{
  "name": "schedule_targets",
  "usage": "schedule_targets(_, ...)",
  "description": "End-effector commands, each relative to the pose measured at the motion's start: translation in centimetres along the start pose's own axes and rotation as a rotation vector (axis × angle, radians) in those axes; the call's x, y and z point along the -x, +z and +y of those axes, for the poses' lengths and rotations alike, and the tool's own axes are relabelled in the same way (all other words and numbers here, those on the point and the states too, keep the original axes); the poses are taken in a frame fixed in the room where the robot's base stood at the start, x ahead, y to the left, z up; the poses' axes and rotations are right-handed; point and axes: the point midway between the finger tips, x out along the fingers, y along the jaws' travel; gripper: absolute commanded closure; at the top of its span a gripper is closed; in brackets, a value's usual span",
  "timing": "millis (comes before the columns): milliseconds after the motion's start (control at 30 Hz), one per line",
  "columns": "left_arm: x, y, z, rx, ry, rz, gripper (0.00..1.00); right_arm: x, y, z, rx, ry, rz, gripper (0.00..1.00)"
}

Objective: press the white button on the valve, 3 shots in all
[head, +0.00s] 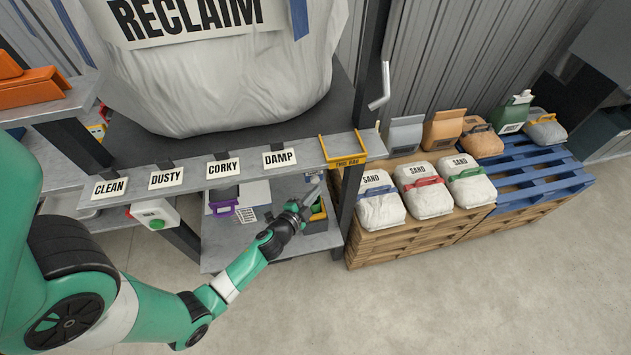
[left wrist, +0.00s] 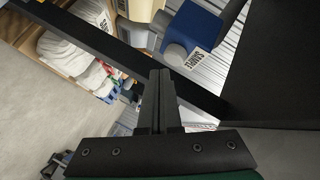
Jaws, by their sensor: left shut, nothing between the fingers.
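My left gripper (head: 312,196) is shut and empty below the front edge of the labelled shelf, near the DAMP sign. Its closed fingers also show in the left wrist view (left wrist: 160,78). Ahead of the fingertips there is a blue block (left wrist: 199,27) with a white label that seems to read SAMPLE. A short, pale round piece (left wrist: 175,55) stands out from this block. It may be the valve's button, but I cannot tell for sure. The fingertips look close to it, and contact cannot be judged. I cannot make out the valve in the head view. My right gripper is out of view.
The shelf edge (head: 215,176) carries the CLEAN, DUSTY, CORKY and DAMP signs, with a large white RECLAIM bag (head: 215,75) above. A white box with a green button (head: 155,216) hangs at left. Sand bags (head: 422,195) sit on pallets at right. Dark bars cross the wrist view.

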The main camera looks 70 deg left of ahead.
Motion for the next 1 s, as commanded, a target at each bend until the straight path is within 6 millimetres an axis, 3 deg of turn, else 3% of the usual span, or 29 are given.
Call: schedule_targets(1000,-0.82,0.59,-0.63,0.000,0.000,-0.001,1.00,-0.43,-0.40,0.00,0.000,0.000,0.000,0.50)
